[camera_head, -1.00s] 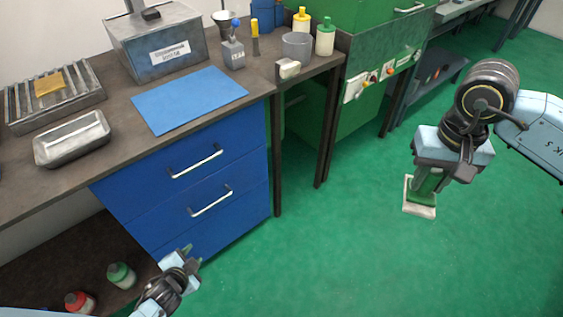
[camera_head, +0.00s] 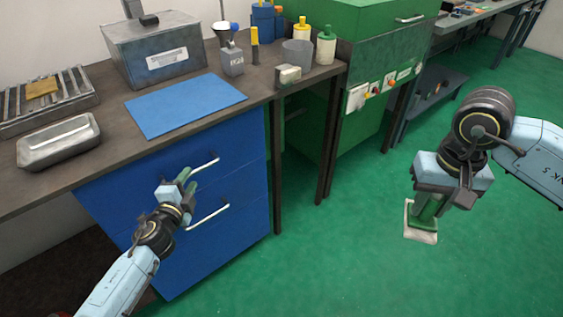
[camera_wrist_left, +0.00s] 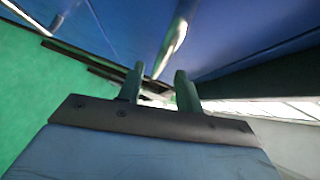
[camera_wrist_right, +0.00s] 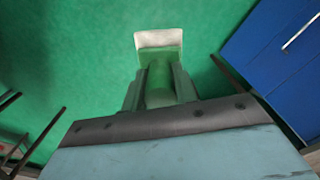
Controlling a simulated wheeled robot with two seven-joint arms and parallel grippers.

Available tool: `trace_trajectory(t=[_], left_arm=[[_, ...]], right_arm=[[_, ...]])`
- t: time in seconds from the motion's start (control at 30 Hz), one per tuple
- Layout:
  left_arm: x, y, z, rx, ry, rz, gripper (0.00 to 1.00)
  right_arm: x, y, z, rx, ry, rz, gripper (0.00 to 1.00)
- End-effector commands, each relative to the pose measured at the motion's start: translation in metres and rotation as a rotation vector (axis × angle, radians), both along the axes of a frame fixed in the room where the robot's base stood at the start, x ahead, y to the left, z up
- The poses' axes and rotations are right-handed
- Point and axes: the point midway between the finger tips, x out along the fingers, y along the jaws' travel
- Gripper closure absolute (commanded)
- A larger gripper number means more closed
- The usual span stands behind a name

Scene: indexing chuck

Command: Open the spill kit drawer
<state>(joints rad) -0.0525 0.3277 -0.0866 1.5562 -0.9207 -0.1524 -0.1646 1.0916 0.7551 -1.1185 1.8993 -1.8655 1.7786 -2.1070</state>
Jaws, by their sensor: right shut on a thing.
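The blue drawer unit (camera_head: 235,185) stands under the bench with its visible drawers shut. It has an upper pale bar handle (camera_head: 207,164) and a lower one (camera_head: 208,216); no label shows which drawer is the spill kit one. My left gripper (camera_head: 186,178) is at the left end of the upper handle. In the left wrist view its fingers (camera_wrist_left: 158,85) are apart, and a handle bar (camera_wrist_left: 176,38) lies just beyond and between them. My right gripper (camera_head: 428,192) is shut on a green thing with a white block end (camera_head: 421,232), which also shows in the right wrist view (camera_wrist_right: 158,39).
The bench top (camera_head: 105,165) holds a blue mat (camera_head: 185,103), a metal tray (camera_head: 58,142), a metal box (camera_head: 155,50) and several bottles. A green cabinet (camera_head: 375,60) stands to the right of the bench. The green floor (camera_head: 340,250) is clear in front.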

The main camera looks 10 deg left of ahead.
Motion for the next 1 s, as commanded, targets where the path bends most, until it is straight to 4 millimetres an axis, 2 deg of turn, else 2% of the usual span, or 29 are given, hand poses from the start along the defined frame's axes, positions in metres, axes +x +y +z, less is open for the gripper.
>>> trace_trajectory(t=[0.1,0.3,0.67,0.73,0.97,1.0], left_arm=[[0.02,0.002,-0.003,0.0,-0.002,0.0,0.65],[0.04,0.003,-0.006,-0.001,0.0,0.0,0.65],[0.044,0.003,-0.007,-0.001,0.001,0.0,0.65],[0.044,0.003,-0.007,-0.001,0.001,0.0,0.7],[0.044,0.003,-0.007,-0.001,0.001,0.0,1.0],[0.044,0.003,-0.007,-0.001,0.001,0.0,1.0]], right_arm=[[0.0,0.0,-0.005,0.0,0.0,0.0,0.9],[0.0,0.0,-0.009,0.0,-0.001,0.0,0.9],[0.0,0.0,-0.01,0.0,-0.001,0.0,0.9],[0.0,0.0,-0.01,0.0,-0.001,0.0,0.9],[0.0,0.0,-0.01,0.0,-0.001,0.0,0.9],[0.0,0.0,-0.01,0.0,-0.001,0.0,0.9]])
